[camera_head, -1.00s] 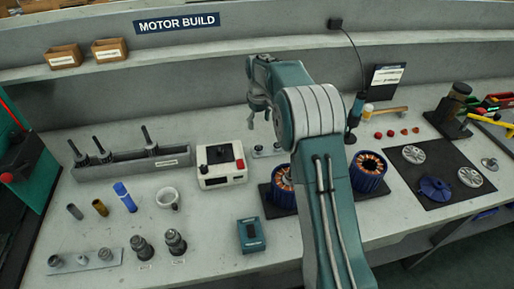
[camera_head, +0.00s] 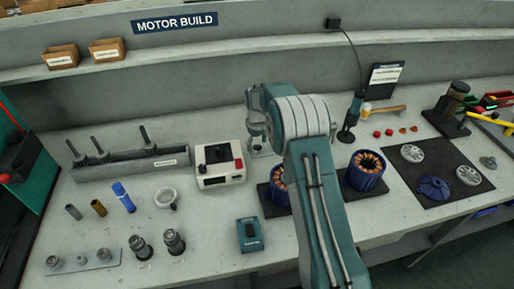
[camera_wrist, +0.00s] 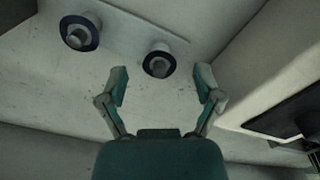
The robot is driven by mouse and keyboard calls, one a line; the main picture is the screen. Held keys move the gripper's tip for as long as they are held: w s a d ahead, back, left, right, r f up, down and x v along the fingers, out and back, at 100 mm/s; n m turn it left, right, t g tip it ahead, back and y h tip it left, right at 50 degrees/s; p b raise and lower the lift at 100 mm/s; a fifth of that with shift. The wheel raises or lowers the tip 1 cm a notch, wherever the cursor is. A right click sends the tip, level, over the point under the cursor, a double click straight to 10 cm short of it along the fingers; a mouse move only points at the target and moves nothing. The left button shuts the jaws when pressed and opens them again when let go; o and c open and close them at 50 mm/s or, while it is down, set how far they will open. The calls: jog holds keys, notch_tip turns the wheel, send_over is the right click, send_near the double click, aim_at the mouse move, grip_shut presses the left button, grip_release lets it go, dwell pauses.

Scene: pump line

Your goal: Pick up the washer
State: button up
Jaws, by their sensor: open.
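In the wrist view, two dark rings that look like washers sit around short metal pegs on a pale plate (camera_wrist: 120,32). The nearer ring (camera_wrist: 148,64) lies just beyond the gap between my fingertips, and the other ring (camera_wrist: 92,34) is up and to the left. My gripper (camera_wrist: 163,80) is open, with a finger to each side and nothing between them. In the head view my gripper (camera_head: 257,145) is low over the bench, right of the white device, and hides most of the plate. I cannot tell its exact height above the ring.
The white device (camera_head: 219,182) stands close left of my gripper in the head view; its side (camera_wrist: 240,75) fills the right of the wrist view. Copper-wound motor stators (camera_head: 366,170) and a teal box (camera_head: 251,234) stand near my arm. A mug (camera_head: 167,199) is farther left.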

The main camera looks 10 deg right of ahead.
jog(key=shift+f, duration=0.25)
dwell(0.4)
jog(key=shift+c, duration=0.4)
jog(key=c, duration=0.7)
